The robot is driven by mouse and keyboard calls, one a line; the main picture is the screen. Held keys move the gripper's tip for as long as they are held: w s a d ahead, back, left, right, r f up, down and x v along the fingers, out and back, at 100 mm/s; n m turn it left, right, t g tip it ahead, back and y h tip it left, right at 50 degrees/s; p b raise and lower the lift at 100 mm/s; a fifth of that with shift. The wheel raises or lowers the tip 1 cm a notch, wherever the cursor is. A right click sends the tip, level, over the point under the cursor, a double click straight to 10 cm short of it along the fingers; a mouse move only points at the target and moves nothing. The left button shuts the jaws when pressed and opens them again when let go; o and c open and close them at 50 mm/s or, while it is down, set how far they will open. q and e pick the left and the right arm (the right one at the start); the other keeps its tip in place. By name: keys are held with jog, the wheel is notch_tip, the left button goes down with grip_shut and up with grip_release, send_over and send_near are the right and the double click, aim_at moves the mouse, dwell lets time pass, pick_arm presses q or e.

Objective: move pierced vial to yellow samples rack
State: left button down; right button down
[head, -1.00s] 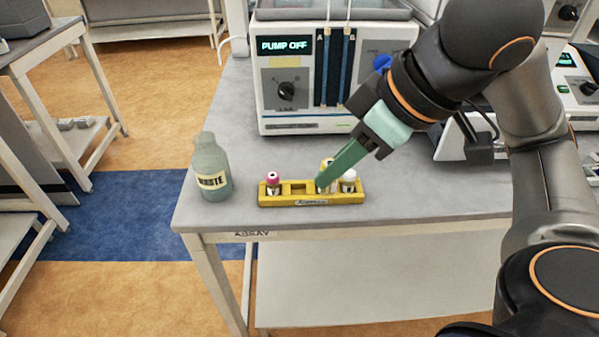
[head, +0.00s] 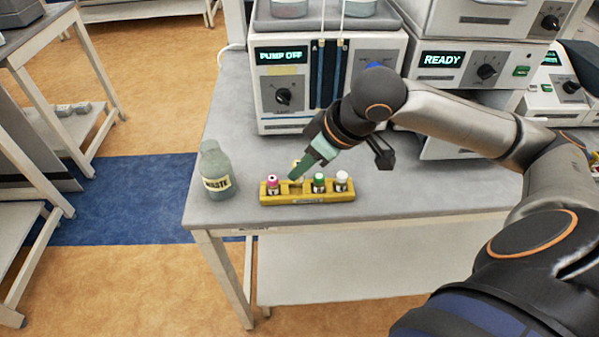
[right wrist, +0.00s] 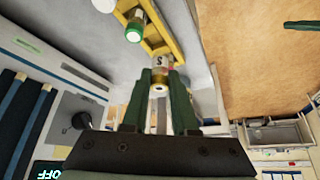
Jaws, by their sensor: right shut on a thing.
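The yellow rack (head: 310,199) lies near the front of the bench. It holds a pink-capped vial (head: 272,185), a green-capped vial (head: 319,183) and a white-capped vial (head: 341,182), all upright. My right gripper (head: 297,175) is at the rack between the pink and green caps. It is shut on a yellow-capped vial (right wrist: 161,68), whose cap has a dark spot at its centre and whose label shows an S. Its cap just shows behind the fingers in the head view. I cannot tell if its base is seated in a slot. My left gripper is out of view.
A grey-green WASTE bottle (head: 215,172) stands left of the rack. A pump box (head: 285,95) reading PUMP OFF is behind, with a READY device (head: 440,75) to its right. The bench front edge is close to the rack.

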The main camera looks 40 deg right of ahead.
aim_at(300, 178)
jog(key=shift+w+d+f, duration=0.1)
jog(key=shift+w+f, duration=0.5)
jog(key=shift+f, duration=0.2)
jog(key=shift+w+d+f+b, duration=0.15)
jog(key=shift+f+b, duration=0.25)
jog(key=shift+f, duration=1.25)
jog(key=shift+f, duration=0.1)
jog(key=c, duration=0.7)
grip_release()
jog(key=shift+v, duration=6.05)
